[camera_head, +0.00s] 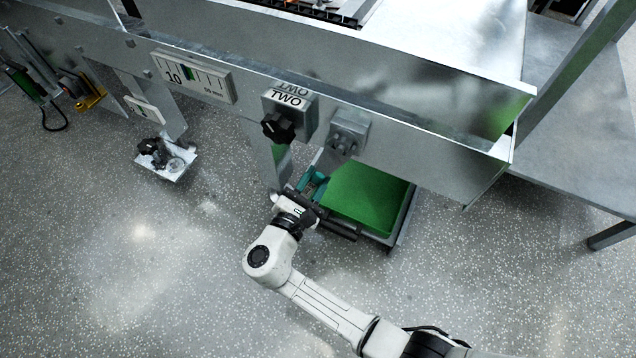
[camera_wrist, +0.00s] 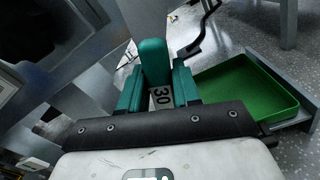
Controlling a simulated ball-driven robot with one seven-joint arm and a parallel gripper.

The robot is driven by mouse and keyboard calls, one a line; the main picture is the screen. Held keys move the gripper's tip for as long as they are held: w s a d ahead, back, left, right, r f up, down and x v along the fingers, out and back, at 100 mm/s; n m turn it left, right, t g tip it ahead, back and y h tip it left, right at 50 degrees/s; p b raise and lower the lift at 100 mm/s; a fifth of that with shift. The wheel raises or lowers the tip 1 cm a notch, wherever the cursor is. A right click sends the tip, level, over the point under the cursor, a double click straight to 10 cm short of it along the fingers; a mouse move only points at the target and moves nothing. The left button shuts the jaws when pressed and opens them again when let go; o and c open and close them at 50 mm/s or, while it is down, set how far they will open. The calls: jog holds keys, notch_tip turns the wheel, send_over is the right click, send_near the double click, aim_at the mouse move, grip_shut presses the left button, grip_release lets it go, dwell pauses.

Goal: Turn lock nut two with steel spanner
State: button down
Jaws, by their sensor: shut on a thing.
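My gripper (camera_head: 313,184) is below the washer's front rail, beside the green tray. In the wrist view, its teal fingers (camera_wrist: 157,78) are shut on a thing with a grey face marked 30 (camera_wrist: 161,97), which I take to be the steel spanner. Its far end is hidden or cannot be made out. A block marked TWO (camera_head: 291,102) with a black knob (camera_head: 278,127) is on the rail, up and left of my gripper. A grey metal fitting (camera_head: 349,130) sits right of it, above my gripper. I cannot tell whether the spanner touches a nut there.
A green tray (camera_head: 368,194) stands low under the rail, close right of my gripper; it also shows in the wrist view (camera_wrist: 245,88). A scale plate (camera_head: 193,77) is on the rail at left. A second black knob (camera_head: 148,146) is lower left. The floor in front is clear.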

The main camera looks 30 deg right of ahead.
jog(key=shift+w+a+r+m, duration=0.3)
jog(key=shift+w+a+m, duration=0.1)
jog(key=shift+m, duration=0.1)
jog(key=shift+w+b, duration=0.1)
jog(key=shift+b, duration=0.2)
jog(key=shift+w+a+r+m+b, duration=0.35)
jog(key=shift+w+m+b, duration=0.15)
jog(key=shift+m, duration=0.2)
jog(key=shift+w+a+r, duration=0.1)
jog(key=shift+w+r, duration=0.05)
jog(key=shift+r, duration=0.05)
jog(key=shift+m, duration=0.3)
jog(key=shift+w+a+r+m+b, duration=0.45)
jog(key=shift+w+r+m+b, duration=0.15)
jog(key=shift+m, duration=0.2)
jog(key=shift+r, duration=0.1)
jog(key=shift+w+r, duration=0.1)
